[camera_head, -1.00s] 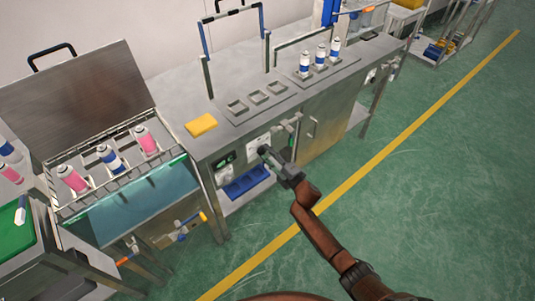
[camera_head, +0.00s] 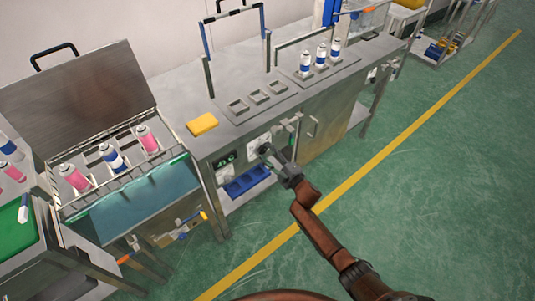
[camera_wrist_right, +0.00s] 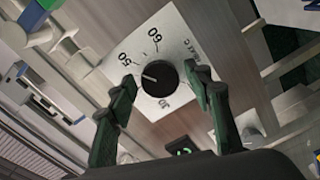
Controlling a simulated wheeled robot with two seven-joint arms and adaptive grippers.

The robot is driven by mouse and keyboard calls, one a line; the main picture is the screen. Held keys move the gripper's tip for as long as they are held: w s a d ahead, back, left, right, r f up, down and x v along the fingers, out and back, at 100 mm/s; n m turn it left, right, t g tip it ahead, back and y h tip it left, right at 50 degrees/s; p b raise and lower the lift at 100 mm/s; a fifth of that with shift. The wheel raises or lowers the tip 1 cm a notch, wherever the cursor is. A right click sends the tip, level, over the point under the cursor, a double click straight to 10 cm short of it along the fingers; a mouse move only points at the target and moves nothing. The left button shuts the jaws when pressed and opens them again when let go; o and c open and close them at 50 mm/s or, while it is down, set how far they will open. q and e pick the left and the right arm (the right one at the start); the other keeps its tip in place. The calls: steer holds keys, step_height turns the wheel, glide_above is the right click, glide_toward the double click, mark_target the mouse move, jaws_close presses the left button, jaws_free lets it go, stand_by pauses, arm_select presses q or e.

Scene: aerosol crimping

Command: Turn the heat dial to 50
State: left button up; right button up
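The heat dial is a round black knob (camera_wrist_right: 160,78) on a white plate (camera_wrist_right: 178,32) with printed numbers, among them a 50 at the upper left in the right wrist view. A pale mark on the knob points left, roughly below the 50. My right gripper (camera_wrist_right: 162,82) is open, with one finger on each side of the knob. Gaps show between the fingers and the knob. In the head view my right gripper (camera_head: 265,151) is at the bench front and partly hides the dial. A small display with green digits (camera_head: 225,160) sits left of it; I cannot read it surely. My left gripper is out of view.
A blue tray (camera_head: 246,181) sits below the panel. A yellow sponge-like block (camera_head: 202,124) and several cans (camera_head: 321,56) stand on the bench. A water bath (camera_head: 150,190) with cans in a rack is at left. The green floor at right is clear.

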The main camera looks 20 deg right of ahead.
steer(key=shift+o, duration=0.2)
steer(key=shift+s, duration=0.1)
steer(key=v, duration=1.1)
steer(key=shift+s+d, duration=0.15)
steer(key=shift+s, duration=0.25)
steer(key=shift+r, duration=0.1)
